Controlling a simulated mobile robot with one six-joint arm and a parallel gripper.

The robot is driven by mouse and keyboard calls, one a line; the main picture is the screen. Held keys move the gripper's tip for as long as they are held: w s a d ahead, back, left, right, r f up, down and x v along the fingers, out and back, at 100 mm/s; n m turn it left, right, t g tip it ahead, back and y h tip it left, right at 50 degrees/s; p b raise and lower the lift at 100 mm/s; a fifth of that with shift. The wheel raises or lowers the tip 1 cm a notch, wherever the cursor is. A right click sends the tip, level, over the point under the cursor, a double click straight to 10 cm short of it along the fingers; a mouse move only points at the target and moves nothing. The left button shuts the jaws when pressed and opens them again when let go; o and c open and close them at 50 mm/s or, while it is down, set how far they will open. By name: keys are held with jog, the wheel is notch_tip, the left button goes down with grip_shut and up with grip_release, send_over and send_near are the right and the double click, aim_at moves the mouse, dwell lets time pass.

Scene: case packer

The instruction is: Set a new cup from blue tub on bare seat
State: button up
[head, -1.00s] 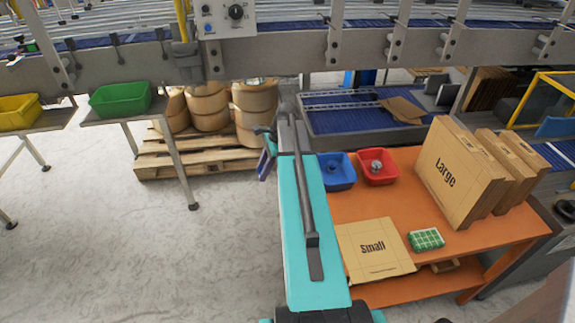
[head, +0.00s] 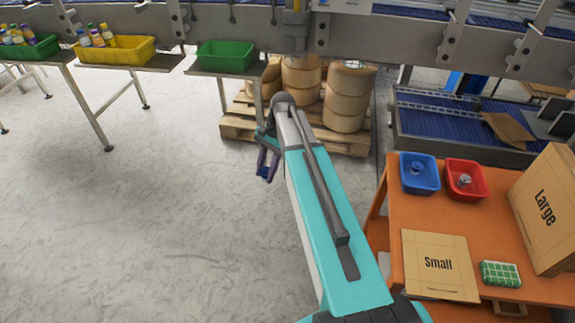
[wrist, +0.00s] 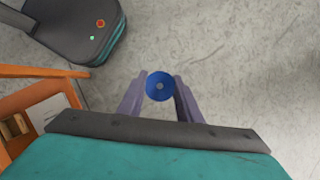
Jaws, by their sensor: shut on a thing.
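My gripper (wrist: 160,100) is shut on a blue round cup (wrist: 160,86), seen end-on between the two fingers in the wrist view. In the head view my gripper (head: 267,164) hangs over open floor, left of the orange table, with a bit of blue between its fingers. The blue tub (head: 433,186) stands on the table's back left corner with a blue piece in it. I cannot make out a bare seat in these views.
A red tub (head: 480,190) with a grey piece stands beside the blue tub on the orange table (head: 480,225). Small and Large cartons lie and stand there. Green (head: 226,62) and yellow (head: 137,52) bins line the conveyor. Barrels (head: 345,100) on a pallet stand behind my arm.

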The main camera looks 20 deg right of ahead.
jog(key=a+n+g, duration=0.1)
jog(key=a+n, duration=0.2)
jog(key=a, duration=0.4)
jog(key=shift+s+a+f+h, duration=0.2)
jog(key=shift+s+h, duration=0.1)
jog(key=shift+s, duration=0.1)
jog(key=shift+s, duration=0.1)
